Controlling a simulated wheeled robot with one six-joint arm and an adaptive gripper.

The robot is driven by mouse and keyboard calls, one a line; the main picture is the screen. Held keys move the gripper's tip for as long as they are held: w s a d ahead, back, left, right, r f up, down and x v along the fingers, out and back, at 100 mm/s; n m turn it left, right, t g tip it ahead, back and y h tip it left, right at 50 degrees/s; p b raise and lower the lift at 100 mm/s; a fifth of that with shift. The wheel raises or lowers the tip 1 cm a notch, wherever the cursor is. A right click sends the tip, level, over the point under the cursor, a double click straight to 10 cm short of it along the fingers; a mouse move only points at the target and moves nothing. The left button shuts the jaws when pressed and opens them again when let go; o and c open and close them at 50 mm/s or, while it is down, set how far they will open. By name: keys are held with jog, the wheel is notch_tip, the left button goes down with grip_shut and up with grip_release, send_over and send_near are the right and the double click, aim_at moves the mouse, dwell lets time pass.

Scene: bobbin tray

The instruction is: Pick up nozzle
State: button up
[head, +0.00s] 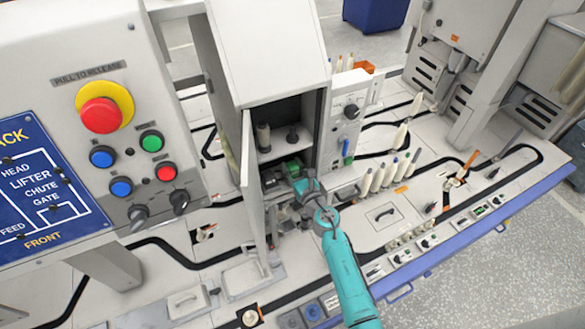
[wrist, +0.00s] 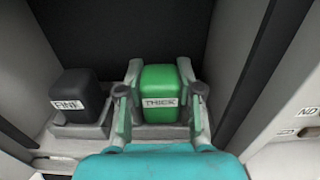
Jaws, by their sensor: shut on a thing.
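A green nozzle (wrist: 160,82) with a white label reading THICK sits in a grey holder inside the cabinet's lower compartment. My gripper (wrist: 160,98) has one finger on each side of it and is shut on it. In the head view my gripper (head: 291,184) reaches into the cabinet opening, and the green nozzle (head: 292,166) shows only in part behind it. A black nozzle (wrist: 77,90) labelled FINE stands in its own grey holder to the left, apart from my fingers.
The cabinet (head: 268,60) has a shelf with bobbins above the lower compartment. Its open door (head: 250,190) stands close on the left of my arm. Cabinet walls are near on both sides. A row of bobbins (head: 388,174) stands to the right.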

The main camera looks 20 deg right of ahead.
aim_at(292, 165)
jog(key=shift+r, duration=0.15)
jog(key=shift+r, duration=1.45)
jog(key=s, duration=1.8)
